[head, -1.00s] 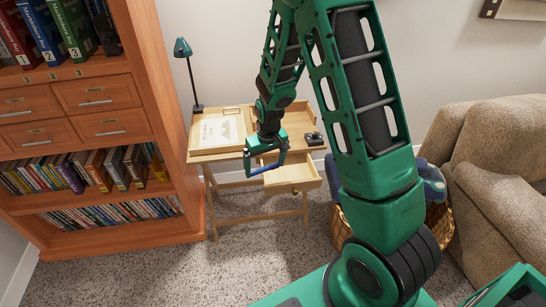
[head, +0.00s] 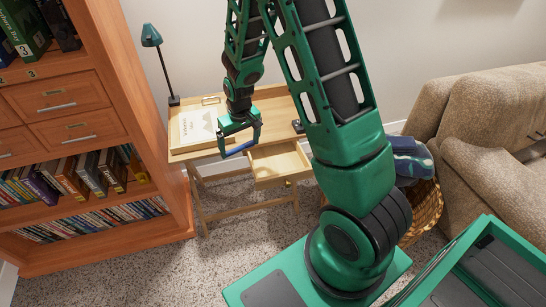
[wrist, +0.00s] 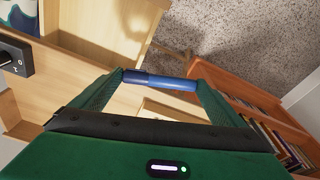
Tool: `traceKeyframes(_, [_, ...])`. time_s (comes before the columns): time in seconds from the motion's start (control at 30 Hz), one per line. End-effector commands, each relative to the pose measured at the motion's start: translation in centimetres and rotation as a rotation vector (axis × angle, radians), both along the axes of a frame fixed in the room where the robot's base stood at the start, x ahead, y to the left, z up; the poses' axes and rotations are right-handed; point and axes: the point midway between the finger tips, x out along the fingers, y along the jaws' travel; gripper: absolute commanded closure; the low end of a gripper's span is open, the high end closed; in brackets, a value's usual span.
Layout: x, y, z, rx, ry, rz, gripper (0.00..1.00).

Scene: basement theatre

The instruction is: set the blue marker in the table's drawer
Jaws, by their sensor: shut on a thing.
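My gripper (head: 240,146) is shut on the blue marker (head: 239,149). The marker lies crosswise between the two fingertips, and it also shows in the wrist view (wrist: 160,81). The small wooden table (head: 186,152) stands against the wall. Its drawer (head: 283,165) is pulled out at the front and looks empty in the head view. My gripper is in front of the table, to the left of the open drawer. In the wrist view the open drawer (wrist: 112,28) is at the upper left, apart from the marker.
A small black device (head: 298,126) is on the right. A bookcase (head: 165,150) stands left; a basket (head: 428,210) and sofa (head: 480,120) stand right.

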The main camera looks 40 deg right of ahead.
Motion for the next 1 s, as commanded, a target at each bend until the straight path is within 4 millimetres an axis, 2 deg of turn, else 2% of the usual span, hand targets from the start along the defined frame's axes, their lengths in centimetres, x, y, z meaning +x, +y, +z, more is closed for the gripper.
traceKeyframes(0.07, [-1.1, -0.3, 0.0, 0.000, 0.001, -0.032, 0.31])
traceKeyframes(0.3, [-7.7, -1.8, -0.2, 0.000, 0.003, -0.233, 0.31])
traceKeyframes(0.4, [-9.2, -2.3, -0.3, -0.001, 0.001, -0.283, 0.31])
traceKeyframes(0.53, [-9.3, -3.8, -1.2, -0.003, 0.003, -0.305, 0.31])
traceKeyframes(1.0, [-6.1, -11.8, -6.5, -0.001, 0.002, -0.302, 0.31])
